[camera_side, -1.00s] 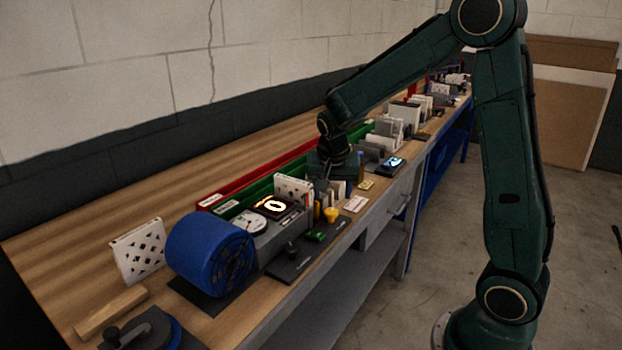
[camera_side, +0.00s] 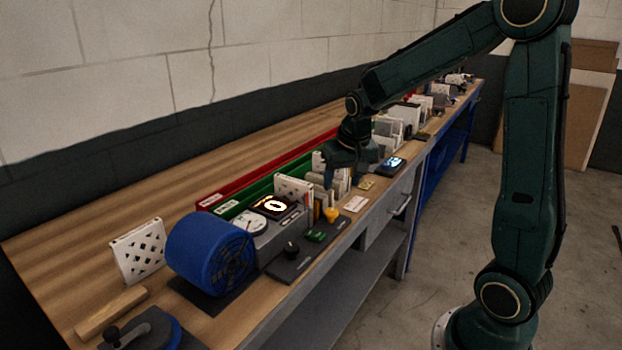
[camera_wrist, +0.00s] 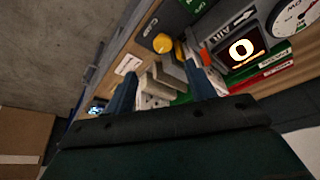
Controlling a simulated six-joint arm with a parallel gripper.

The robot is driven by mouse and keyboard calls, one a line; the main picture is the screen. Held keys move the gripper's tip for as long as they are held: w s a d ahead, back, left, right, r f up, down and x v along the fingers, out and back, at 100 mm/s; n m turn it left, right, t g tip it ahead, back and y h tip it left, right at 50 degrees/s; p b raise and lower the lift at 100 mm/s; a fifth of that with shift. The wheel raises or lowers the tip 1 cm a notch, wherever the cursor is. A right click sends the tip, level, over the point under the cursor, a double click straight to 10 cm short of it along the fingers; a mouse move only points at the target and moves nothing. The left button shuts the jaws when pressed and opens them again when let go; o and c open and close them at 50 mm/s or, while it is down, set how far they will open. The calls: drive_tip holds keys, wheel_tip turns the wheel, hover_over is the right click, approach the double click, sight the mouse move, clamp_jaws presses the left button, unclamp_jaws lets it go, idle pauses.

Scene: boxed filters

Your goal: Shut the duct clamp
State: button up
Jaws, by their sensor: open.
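I cannot pick out the duct clamp for certain in either view. A blue drum-shaped blower (camera_side: 208,252) stands on a dark plate, joined to a grey test unit (camera_side: 270,238) with a round gauge (camera_side: 250,223) and a lit display reading 0 (camera_side: 273,206). The display also shows in the wrist view (camera_wrist: 241,49). My gripper (camera_side: 339,180) hangs above the row of upright filters to the right of the unit. In the wrist view its two blue fingers (camera_wrist: 160,85) are apart, with pale filter panels (camera_wrist: 160,80) seen between and beyond them. It holds nothing that I see.
A yellow knob (camera_side: 331,214) sits at the bench's front side. A green bin (camera_side: 228,209) and a red bin (camera_side: 211,200) run along behind the filters. The rear bench is clear.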

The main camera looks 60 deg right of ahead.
sight(332, 211)
drive_tip(key=s+r+n, duration=0.1)
drive_tip(key=n, duration=0.1)
drive_tip(key=s+r+n+t+y, duration=0.1)
drive_tip(key=n, duration=0.1)
drive_tip(key=shift+d+r, duration=0.2)
drive_tip(key=shift+r, duration=0.15)
drive_tip(key=shift+w, duration=0.1)
drive_tip(key=shift+x, duration=6.9)
